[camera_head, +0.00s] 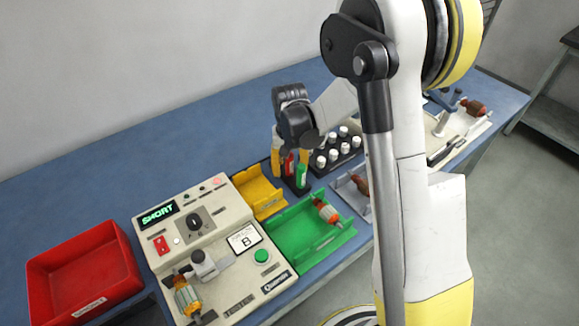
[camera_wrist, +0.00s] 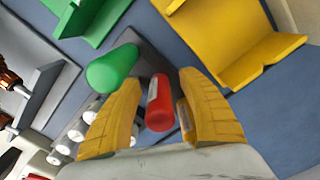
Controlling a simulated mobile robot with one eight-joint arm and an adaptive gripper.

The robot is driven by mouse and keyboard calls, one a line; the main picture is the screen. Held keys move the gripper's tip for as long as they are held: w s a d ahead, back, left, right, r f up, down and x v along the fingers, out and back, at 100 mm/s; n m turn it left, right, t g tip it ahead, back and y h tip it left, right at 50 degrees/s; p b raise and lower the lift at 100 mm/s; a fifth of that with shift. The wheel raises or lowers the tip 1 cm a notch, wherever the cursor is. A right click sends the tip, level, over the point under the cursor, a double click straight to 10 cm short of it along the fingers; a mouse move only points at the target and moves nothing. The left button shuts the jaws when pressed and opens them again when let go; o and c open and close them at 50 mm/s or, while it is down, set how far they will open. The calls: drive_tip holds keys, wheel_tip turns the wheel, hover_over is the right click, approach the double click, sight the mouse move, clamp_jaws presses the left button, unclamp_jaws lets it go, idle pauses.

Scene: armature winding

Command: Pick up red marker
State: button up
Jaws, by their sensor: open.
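The red marker (camera_wrist: 158,104) stands between the two yellow fingers of my gripper (camera_wrist: 160,84) in the wrist view. The fingers are open, one on each side of it, with a visible gap on the left; contact on the right side is unclear. In the head view the red marker (camera_head: 289,166) shows between the fingers of my gripper (camera_head: 287,150), upright in a dark holder (camera_head: 300,189). A green marker (camera_wrist: 112,68) stands just beside it, outside the left finger in the wrist view.
A yellow bin (camera_head: 256,191) and a green tray (camera_head: 315,229) lie close by. A rack of white-capped bottles (camera_head: 335,153) stands right of the markers. The tester panel (camera_head: 211,245) and red bin (camera_head: 83,270) are at left. The blue table (camera_head: 130,160) behind is clear.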

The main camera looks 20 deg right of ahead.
clamp_jaws()
